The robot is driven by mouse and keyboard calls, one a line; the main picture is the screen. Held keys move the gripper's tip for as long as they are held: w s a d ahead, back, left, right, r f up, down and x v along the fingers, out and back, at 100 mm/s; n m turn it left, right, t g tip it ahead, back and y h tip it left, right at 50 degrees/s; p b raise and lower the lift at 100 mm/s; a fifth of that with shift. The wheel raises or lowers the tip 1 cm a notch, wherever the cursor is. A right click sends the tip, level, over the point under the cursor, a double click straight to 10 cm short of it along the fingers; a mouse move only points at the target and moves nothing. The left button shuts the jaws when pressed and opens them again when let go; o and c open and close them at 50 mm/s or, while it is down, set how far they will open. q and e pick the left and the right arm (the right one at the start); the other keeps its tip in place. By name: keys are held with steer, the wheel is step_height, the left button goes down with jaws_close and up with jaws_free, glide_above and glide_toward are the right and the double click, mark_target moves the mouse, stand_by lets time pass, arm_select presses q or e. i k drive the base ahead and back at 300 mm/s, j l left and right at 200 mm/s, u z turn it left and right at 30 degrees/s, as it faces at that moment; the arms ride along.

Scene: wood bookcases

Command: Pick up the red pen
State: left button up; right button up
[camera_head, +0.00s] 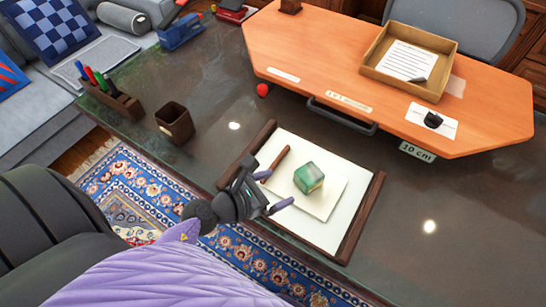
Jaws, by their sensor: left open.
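A red pen (91,76) stands upright in a dark wooden pen holder (125,106) near the left edge of the dark desk, among other coloured pens. My left gripper (272,190) has its purple fingertips apart and empty. It is above the near left part of a wood-framed desk pad, well to the right of and nearer than the pen holder. The lower part of the red pen is hidden in the holder. My right gripper is not in view.
A dark brown cup (174,122) stands right of the pen holder. A green cube (308,177) and a brown stick-like item (274,162) lie on the pad. An orange raised board (350,70) with a tray (445,90) fills the back. A red ball (262,89) sits before it.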

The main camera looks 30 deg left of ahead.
mark_target(87, 69)
steer(key=u, duration=2.25)
